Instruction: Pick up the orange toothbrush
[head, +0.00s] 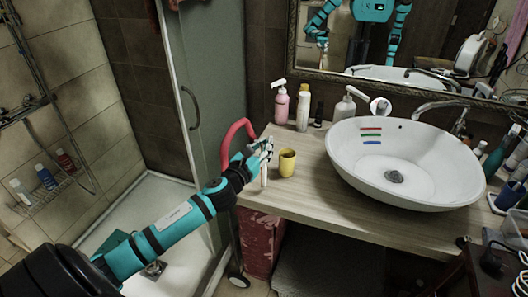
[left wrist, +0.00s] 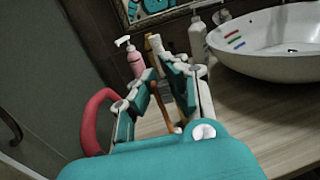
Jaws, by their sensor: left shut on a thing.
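The orange toothbrush (left wrist: 161,108) shows in the left wrist view as a thin orange stick between the two fingers of my left gripper (left wrist: 160,84). The gripper is shut on it. In the head view my left gripper (head: 262,150) is over the left end of the wooden counter, just left of a yellow cup (head: 287,162). The fingers hide most of the toothbrush there, and I cannot make out its bristle end. My right gripper is not in view.
A white basin (head: 400,190) with coloured stripes inside fills the counter's right part. A pink pump bottle (head: 281,104), a cream bottle (head: 303,108) and a white pump bottle (head: 345,106) stand behind the cup. A red curved handle (head: 228,140) is left of the counter (head: 318,190), whose front is clear.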

